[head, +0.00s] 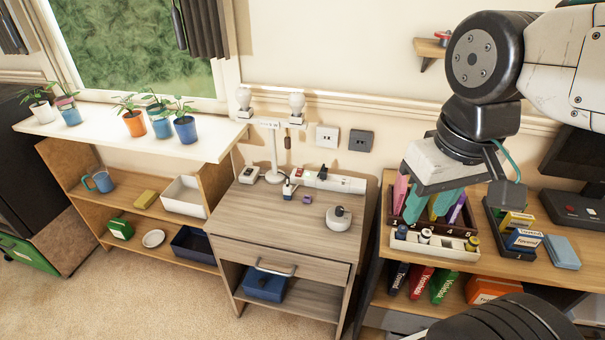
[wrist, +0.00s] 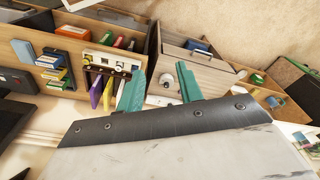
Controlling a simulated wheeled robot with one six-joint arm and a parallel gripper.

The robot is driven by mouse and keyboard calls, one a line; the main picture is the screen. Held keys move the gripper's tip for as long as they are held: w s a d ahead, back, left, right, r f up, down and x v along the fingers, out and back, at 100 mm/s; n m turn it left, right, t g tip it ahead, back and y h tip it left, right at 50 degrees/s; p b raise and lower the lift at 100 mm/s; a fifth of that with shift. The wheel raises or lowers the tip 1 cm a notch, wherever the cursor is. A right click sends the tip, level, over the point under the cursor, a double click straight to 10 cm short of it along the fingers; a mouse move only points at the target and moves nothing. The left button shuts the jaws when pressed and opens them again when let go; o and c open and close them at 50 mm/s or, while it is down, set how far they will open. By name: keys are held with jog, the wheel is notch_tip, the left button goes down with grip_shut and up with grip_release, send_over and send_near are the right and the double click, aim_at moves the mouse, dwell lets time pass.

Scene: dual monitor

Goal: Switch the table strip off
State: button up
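The white power strip (head: 340,183) lies along the back of the wooden side table (head: 250,222), near the wall. Plugs sit at its left part. The position of its switch is too small to tell. My gripper (head: 428,210) hangs to the right of the strip, over the organizer on the right-hand desk. Its two teal fingers are apart with nothing seen between them. They also show spread in the wrist view (wrist: 160,72).
The organizer (head: 435,245) holds colored items below my gripper. Potted plants (head: 135,122) stand on the left shelf.

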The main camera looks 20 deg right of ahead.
dwell(0.4)
grip_shut()
jog(key=w+f+n+y, duration=0.2)
jog(key=w+f, duration=0.5)
jog(key=w, duration=0.6)
jog(key=w+d+f+n+y, duration=0.1)
jog(key=w+f+y, duration=0.2)
jog(key=w+f, duration=0.7)
jog(key=w+f+n+y, duration=0.2)
jog(key=w+f, duration=0.2)
jog(key=w, duration=1.2)
jog(key=w+d+f+n+t, duration=0.1)
jog(key=w+n+t, duration=0.1)
jog(key=w, duration=0.5)
jog(key=w+d+f+n+t, duration=0.1)
jog(key=w+d+n+t, duration=0.1)
jog(key=w+n, duration=0.3)
jog(key=shift+w+d+f+n, duration=0.25)
jog(key=shift+w+d+n, duration=0.05)
jog(key=shift+w, duration=0.85)
